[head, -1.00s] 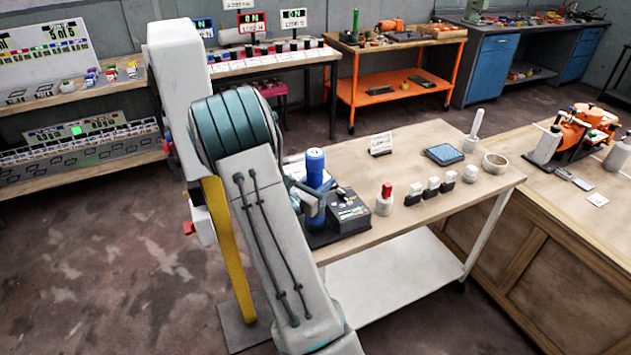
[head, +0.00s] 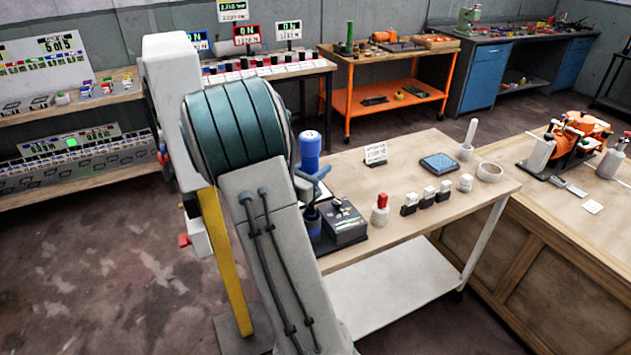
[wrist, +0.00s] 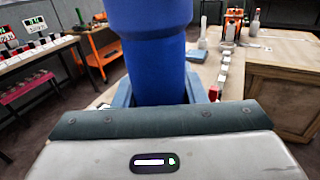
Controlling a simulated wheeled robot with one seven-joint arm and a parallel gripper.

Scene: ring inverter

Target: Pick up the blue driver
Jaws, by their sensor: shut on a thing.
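The blue driver (head: 310,145) stands upright above the dark charger-like base (head: 343,222) at the near left of the bench. My gripper (head: 313,182) is shut around its body, with my arm hiding part of it. Below the fingers a blue cup-like part (head: 313,222) shows on the base; I cannot tell whether the driver's lower end is clear of it. In the wrist view the driver (wrist: 155,50) fills the middle between my gripper's fingers (wrist: 158,92).
The wooden bench (head: 425,225) also holds a red-topped piece (head: 380,208), several small black-and-white blocks, a sign (head: 376,153), a blue tray (head: 439,162) and a white ring (head: 490,172). A second bench (head: 560,205) adjoins at right. Shelves stand at left.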

